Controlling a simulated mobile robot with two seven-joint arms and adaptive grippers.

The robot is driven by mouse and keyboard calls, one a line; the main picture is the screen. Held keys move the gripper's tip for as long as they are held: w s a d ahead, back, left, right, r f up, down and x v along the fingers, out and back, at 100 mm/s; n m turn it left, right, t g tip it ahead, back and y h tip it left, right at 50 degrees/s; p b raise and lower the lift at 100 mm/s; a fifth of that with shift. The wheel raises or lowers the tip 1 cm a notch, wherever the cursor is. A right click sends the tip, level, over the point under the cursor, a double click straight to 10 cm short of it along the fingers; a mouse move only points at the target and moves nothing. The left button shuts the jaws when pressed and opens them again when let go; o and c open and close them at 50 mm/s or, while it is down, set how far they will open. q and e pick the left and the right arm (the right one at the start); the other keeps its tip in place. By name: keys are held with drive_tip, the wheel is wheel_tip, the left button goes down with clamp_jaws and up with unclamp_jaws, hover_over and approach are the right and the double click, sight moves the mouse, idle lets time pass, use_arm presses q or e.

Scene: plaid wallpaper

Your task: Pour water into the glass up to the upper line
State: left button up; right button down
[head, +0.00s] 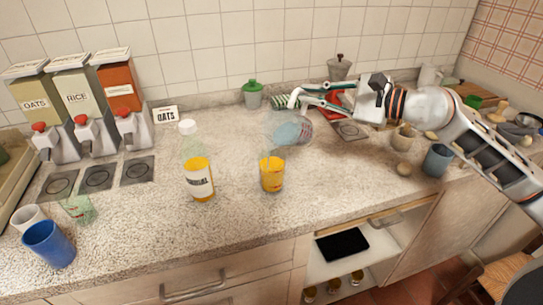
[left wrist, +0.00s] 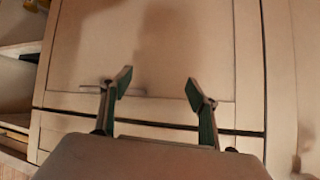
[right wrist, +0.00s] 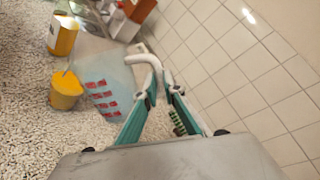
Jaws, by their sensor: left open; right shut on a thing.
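My right gripper (head: 301,97) is shut on the pale handle of a clear jug (head: 289,131). My left gripper (left wrist: 158,86) is open and empty, facing cabinet fronts.
A blue cup (head: 49,245) and a green-tinted glass (head: 78,210) are at the far left. Dispensers (head: 92,138) line the back left. A grey-blue cup (head: 437,160) stands at right.

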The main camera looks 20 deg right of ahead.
drive_tip(key=shift+s+a+r, duration=0.1)
drive_tip(key=shift+a+r, duration=0.05)
drive_tip(key=shift+r, duration=0.15)
use_arm(q)
drive_tip(key=shift+w+a+r, duration=0.1)
drive_tip(key=shift+w+r, duration=0.1)
drive_tip(key=shift+r, duration=0.25)
use_arm(e)
drive_tip(key=shift+f, duration=0.1)
use_arm(q)
drive_tip(key=shift+r+p, duration=0.15)
drive_tip(key=shift+p, duration=0.15)
drive_tip(key=shift+a+r, duration=0.1)
drive_tip(key=shift+r, duration=0.15)
use_arm(e)
drive_tip(key=shift+s+a+r+n, duration=0.1)
drive_tip(key=shift+a+r+n, duration=0.05)
drive_tip(key=shift+r+n, duration=0.2)
